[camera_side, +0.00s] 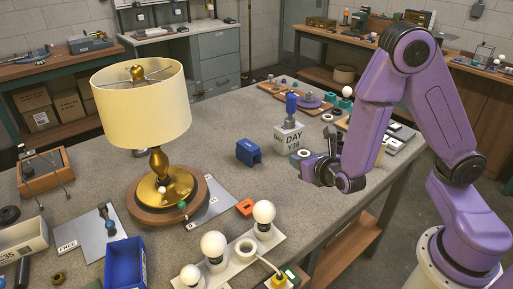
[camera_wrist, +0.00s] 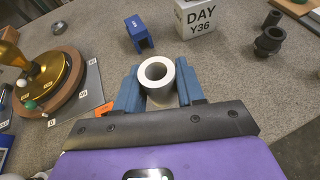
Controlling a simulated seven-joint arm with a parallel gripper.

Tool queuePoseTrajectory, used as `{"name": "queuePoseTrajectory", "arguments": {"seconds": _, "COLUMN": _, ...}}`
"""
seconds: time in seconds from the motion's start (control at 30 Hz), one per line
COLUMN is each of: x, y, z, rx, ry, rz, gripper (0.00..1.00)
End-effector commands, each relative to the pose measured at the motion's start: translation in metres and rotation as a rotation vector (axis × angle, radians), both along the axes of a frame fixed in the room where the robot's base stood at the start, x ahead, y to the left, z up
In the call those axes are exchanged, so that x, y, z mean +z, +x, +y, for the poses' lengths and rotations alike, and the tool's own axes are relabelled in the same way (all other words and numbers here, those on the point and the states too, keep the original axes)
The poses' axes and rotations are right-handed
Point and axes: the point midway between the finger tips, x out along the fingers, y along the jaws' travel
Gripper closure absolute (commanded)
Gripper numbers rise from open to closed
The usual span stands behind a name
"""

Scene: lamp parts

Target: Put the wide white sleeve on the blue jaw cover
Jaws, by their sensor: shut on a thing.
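The wide white sleeve (camera_wrist: 142,77) is a short, thick ring with an open hole facing the wrist camera. My gripper (camera_wrist: 157,88) is shut on it, with a blue-grey finger on each side. In the side view the sleeve (camera_side: 303,153) is a small pale ring at the tips of my gripper (camera_side: 307,163). The blue jaw cover (camera_side: 249,152) is a hollow, arch-like block on the grey table, left of my gripper and apart from the sleeve. In the wrist view the jaw cover (camera_wrist: 139,33) lies beyond the sleeve, slightly left.
A lamp (camera_side: 155,185) stands left. A bulb strip (camera_side: 228,262) and an orange part (camera_side: 245,207) lie nearer. Table is clear around the jaw cover.

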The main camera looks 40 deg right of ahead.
Motion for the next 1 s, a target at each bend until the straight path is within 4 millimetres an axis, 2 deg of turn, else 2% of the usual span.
{"name": "queuePoseTrajectory", "arguments": {"seconds": 0.1, "x": 0.008, "y": 0.022, "z": 0.001, "rx": -0.031, "ry": 0.007, "rz": 0.000, "gripper": 0.91}}
{"name": "queuePoseTrajectory", "arguments": {"seconds": 0.5, "x": 0.040, "y": 0.088, "z": -0.007, "rx": -0.112, "ry": 0.004, "rz": -0.005, "gripper": 0.91}}
{"name": "queuePoseTrajectory", "arguments": {"seconds": 0.8, "x": 0.058, "y": 0.116, "z": -0.015, "rx": -0.145, "ry": -0.006, "rz": -0.011, "gripper": 0.91}}
{"name": "queuePoseTrajectory", "arguments": {"seconds": 1.0, "x": 0.056, "y": 0.131, "z": -0.017, "rx": -0.153, "ry": -0.009, "rz": -0.013, "gripper": 0.91}}
